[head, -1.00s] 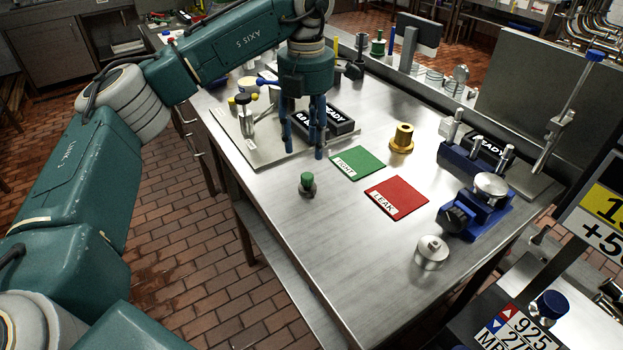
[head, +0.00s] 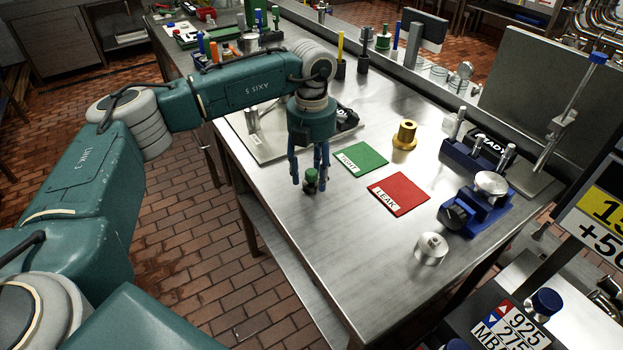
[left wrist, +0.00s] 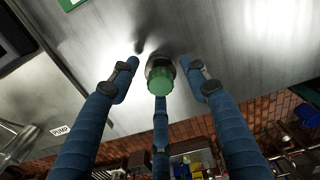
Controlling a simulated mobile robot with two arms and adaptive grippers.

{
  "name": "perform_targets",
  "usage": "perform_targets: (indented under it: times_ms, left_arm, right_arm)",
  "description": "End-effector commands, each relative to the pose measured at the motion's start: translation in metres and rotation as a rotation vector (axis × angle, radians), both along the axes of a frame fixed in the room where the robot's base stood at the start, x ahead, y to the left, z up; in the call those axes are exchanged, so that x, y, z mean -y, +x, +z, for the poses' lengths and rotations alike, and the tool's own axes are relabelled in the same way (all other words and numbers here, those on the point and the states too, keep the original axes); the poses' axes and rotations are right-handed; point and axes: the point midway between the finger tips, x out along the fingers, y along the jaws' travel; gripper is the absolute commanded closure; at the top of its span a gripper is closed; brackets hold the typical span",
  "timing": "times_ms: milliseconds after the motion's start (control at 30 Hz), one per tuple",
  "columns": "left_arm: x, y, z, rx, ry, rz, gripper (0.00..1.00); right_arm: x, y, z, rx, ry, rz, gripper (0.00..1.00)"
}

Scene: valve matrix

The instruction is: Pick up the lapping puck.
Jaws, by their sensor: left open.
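The lapping puck appears to be the small piece with a green knob and dark metal base (head: 310,176), standing upright on the metal bench near its left edge. In the left wrist view its green knob (left wrist: 160,81) sits between the blue fingers. My left gripper (head: 310,184) points down over it, open, with fingers around the knob. In the left wrist view, the left gripper (left wrist: 161,72) shows gaps between its side fingers and the knob. The fingers partly hide the puck in the head view. My right gripper is not in view.
A green mat (head: 363,158) and a red mat (head: 399,194) lie right of the puck. A brass flanged piece (head: 404,135), a silver knobbed cylinder (head: 431,249) and a blue vise-like fixture (head: 478,205) stand farther right. The bench in front of the puck is clear.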

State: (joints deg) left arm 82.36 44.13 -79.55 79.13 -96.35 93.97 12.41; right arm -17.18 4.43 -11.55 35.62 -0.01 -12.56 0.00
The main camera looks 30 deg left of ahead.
Motion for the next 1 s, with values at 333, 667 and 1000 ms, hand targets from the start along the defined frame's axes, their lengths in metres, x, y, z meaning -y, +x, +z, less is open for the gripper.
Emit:
perform_targets:
  times_ms: [333,667,1000]
  left_arm:
    - [0.0,0.0,0.0,0.0,0.0,0.0,1.0]
    - [0.0,0.001,0.005,0.002,-0.001,0.0,1.0]
    - [0.001,0.002,0.058,0.008,-0.002,0.0,1.0]
  right_arm:
    - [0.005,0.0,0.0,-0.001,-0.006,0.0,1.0]
    - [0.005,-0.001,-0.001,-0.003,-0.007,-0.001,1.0]
    - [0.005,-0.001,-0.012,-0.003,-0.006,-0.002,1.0]
